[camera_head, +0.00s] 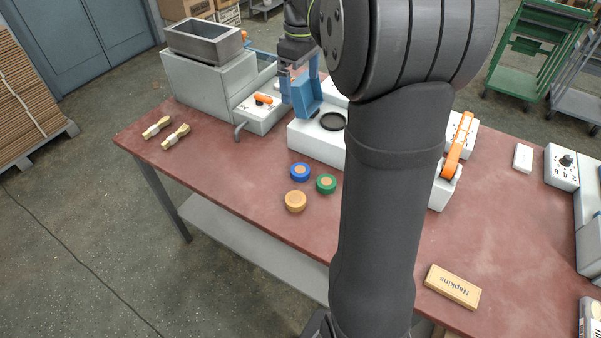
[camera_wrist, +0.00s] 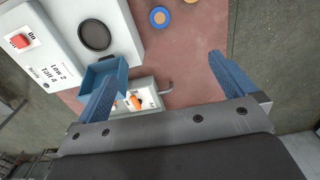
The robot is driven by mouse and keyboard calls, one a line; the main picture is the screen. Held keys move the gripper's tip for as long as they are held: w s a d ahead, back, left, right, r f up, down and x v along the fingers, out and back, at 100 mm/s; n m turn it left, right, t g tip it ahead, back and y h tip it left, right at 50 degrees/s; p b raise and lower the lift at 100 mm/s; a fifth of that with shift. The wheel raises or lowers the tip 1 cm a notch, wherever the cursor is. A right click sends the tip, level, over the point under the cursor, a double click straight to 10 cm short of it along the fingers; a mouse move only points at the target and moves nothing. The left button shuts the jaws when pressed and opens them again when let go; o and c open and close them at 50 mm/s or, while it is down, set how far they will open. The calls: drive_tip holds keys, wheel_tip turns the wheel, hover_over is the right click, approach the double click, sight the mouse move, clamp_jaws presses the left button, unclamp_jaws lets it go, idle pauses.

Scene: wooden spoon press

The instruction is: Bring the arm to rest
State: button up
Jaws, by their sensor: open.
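My gripper (camera_wrist: 163,68) is open in the wrist view, with its two blue fingers wide apart and nothing between them. In the head view it hangs above the table, beside a blue open-topped holder (camera_head: 306,95) near the white machine (camera_head: 318,140). The holder also shows in the wrist view (camera_wrist: 104,70), close to the left finger. My forearm hides the middle of the machine and part of the table in the head view. I cannot tell whether the finger touches the holder.
A reddish table (camera_head: 240,185) carries blue (camera_head: 300,171), green (camera_head: 326,184) and yellow (camera_head: 295,201) discs. Wrapped wooden spoon bundles (camera_head: 176,137) lie at the left. A grey hopper machine (camera_head: 205,70) stands behind. A Napkins box (camera_head: 453,287) lies front right. The left front of the table is clear.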

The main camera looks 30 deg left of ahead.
drive_tip(key=shift+r, duration=0.85)
drive_tip(key=c, duration=0.5)
drive_tip(key=shift+o, duration=0.2)
